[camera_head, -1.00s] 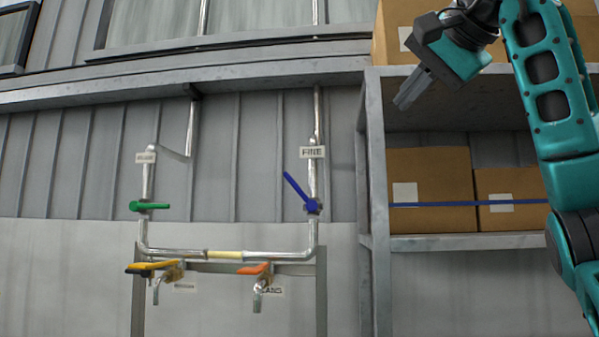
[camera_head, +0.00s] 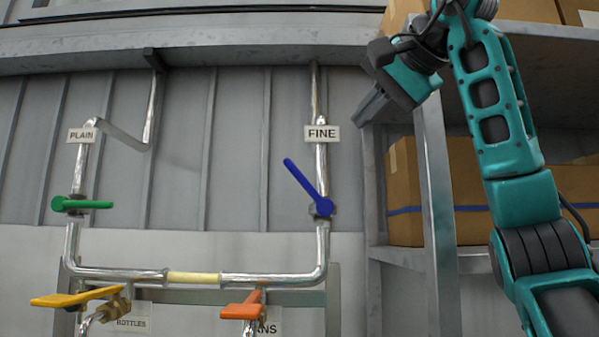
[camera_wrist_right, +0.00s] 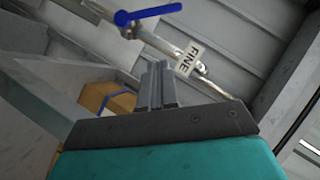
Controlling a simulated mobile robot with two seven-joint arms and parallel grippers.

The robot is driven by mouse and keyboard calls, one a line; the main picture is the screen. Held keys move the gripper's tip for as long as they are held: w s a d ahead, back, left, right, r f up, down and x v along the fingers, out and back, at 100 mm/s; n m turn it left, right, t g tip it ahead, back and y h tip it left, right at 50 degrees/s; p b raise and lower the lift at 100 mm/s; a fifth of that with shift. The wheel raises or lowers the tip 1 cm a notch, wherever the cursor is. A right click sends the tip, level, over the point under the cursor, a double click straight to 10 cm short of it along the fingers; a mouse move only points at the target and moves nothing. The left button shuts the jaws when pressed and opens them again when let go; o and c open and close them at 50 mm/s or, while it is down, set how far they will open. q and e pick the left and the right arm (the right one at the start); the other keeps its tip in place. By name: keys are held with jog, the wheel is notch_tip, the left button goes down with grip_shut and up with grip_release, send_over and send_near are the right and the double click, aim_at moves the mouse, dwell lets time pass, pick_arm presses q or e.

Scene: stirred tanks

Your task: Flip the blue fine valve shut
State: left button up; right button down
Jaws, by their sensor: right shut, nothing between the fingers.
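The blue valve handle (camera_head: 305,184) sits on the right vertical pipe, below the FINE label (camera_head: 322,133). It slants up and to the left from its pivot, at an angle to the pipe. In the right wrist view the blue handle (camera_wrist_right: 148,13) shows at the top, beyond the fingers, with the FINE label (camera_wrist_right: 190,58) nearer. My right gripper (camera_head: 364,112) is shut and empty, up and to the right of the blue handle and apart from it. Its closed fingers also show in the right wrist view (camera_wrist_right: 158,82). My left gripper is not in view.
A green handle (camera_head: 90,204) lies level on the left pipe, under the PLAIN label (camera_head: 82,135). Yellow (camera_head: 75,298) and orange (camera_head: 242,305) tap handles are below. A metal shelf (camera_head: 436,200) with cardboard boxes (camera_head: 462,180) stands right, near my right arm. A ledge (camera_head: 200,47) runs above the pipes.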

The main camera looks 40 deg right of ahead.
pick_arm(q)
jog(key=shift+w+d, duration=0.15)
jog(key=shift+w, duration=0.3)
pick_arm(e)
jog(key=shift+w, duration=0.35)
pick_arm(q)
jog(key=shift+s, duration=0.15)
pick_arm(e)
jog(key=shift+s, duration=0.1)
send_near(304, 182)
jog(key=w+d+r, duration=0.2)
jog(key=w+d, duration=0.2)
pick_arm(q)
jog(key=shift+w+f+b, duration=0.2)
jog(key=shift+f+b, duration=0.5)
jog(key=shift+b, duration=0.05)
pick_arm(e)
jog(key=shift+w+a+f, duration=0.35)
jog(key=shift+w+f, duration=0.25)
jog(key=shift+f, duration=0.05)
jog(key=shift+w+a+f, duration=0.35)
jog(key=shift+w+f, duration=0.25)
jog(key=shift+w, duration=0.05)
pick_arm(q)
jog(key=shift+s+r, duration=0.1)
pick_arm(e)
jog(key=shift+w, duration=0.15)
